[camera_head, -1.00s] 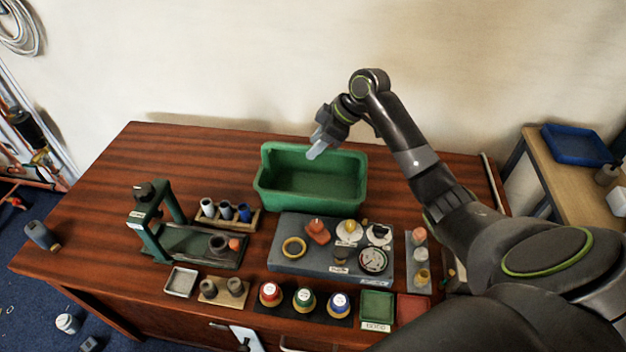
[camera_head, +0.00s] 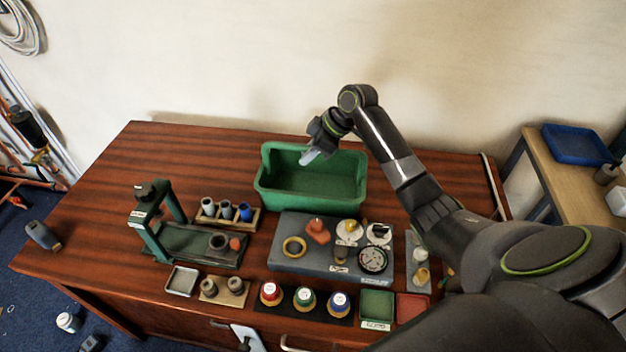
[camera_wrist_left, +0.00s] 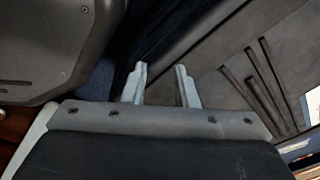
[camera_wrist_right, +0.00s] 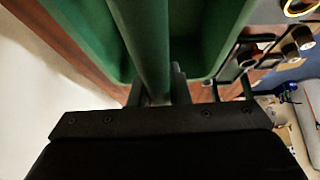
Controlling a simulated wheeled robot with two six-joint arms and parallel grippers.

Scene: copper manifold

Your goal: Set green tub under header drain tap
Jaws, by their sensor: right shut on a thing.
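The green tub (camera_head: 350,208) is an open rectangular box standing upright toward the back of the table. My right gripper (camera_head: 308,158) reaches over its back side. In the right wrist view a green rim of the tub (camera_wrist_right: 148,45) runs down to my right fingers (camera_wrist_right: 195,92), which are shut on it; the exact contact is partly hidden by the fingers. My left gripper shows only in the left wrist view (camera_wrist_left: 160,85), with its two fingers apart and nothing between them. I cannot make out a header drain tap in these views.
A grey block (camera_head: 285,262) with a gauge and fittings is close in front of the tub. A green stand (camera_head: 150,225) and a rack of small cylinders (camera_head: 232,225) stand to the left. The wooden table (camera_head: 150,150) is bare at the back left. A side table (camera_head: 570,190) is at right.

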